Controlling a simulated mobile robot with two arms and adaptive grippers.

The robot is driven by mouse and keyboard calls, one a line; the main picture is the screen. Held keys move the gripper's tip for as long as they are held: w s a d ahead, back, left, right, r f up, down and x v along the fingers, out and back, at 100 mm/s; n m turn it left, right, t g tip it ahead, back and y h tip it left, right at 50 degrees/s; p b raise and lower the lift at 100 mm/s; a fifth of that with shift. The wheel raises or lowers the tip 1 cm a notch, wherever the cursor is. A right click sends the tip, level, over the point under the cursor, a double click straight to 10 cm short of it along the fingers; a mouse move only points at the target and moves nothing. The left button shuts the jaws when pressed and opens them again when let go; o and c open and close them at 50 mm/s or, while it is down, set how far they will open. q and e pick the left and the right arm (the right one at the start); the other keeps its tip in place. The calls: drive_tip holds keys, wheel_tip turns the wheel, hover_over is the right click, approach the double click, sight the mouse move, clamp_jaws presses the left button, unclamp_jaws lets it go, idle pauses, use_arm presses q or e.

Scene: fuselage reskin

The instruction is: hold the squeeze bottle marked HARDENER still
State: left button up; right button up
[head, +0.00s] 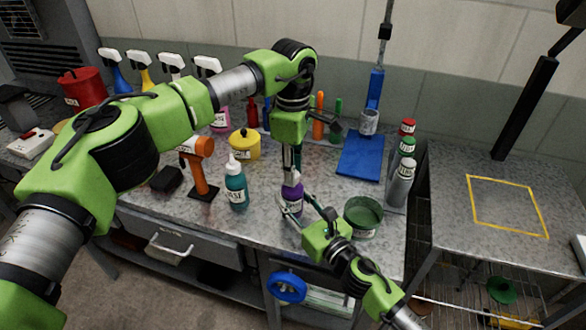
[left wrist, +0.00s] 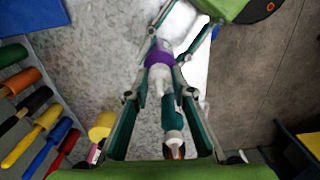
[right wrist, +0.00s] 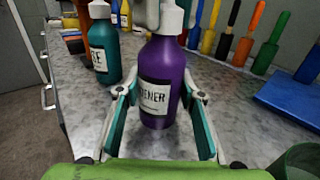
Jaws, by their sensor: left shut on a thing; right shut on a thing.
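The purple squeeze bottle (head: 292,196) marked HARDENER stands upright on the grey bench; its label faces the right wrist view (right wrist: 158,100). My right gripper (right wrist: 160,94) is shut on its body, one finger on each side. It reaches in low from the front right in the head view (head: 293,207). My left gripper (head: 291,168) comes down from above and is shut on the bottle's white cap. In the left wrist view its fingertips (left wrist: 160,90) close around the white top, with purple showing beyond. The left gripper hides part of the cap in the head view.
A teal bottle (head: 236,187) stands close left of the purple one. A green tub (head: 362,215) is close on the right. An orange tool (head: 200,172), a yellow pot (head: 244,145) and a blue mat (head: 360,156) are around. The front edge is near.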

use_arm(q)
drive_tip(key=shift+w+a+m, duration=0.1)
drive_tip(key=shift+m, duration=0.2)
use_arm(e)
drive_tip(key=shift+d, duration=0.1)
use_arm(q)
drive_tip(key=o, duration=1.1)
drive_tip(key=shift+o, duration=0.2)
drive_tip(key=shift+r, duration=0.1)
wheel_tip(320, 180, up, 12)
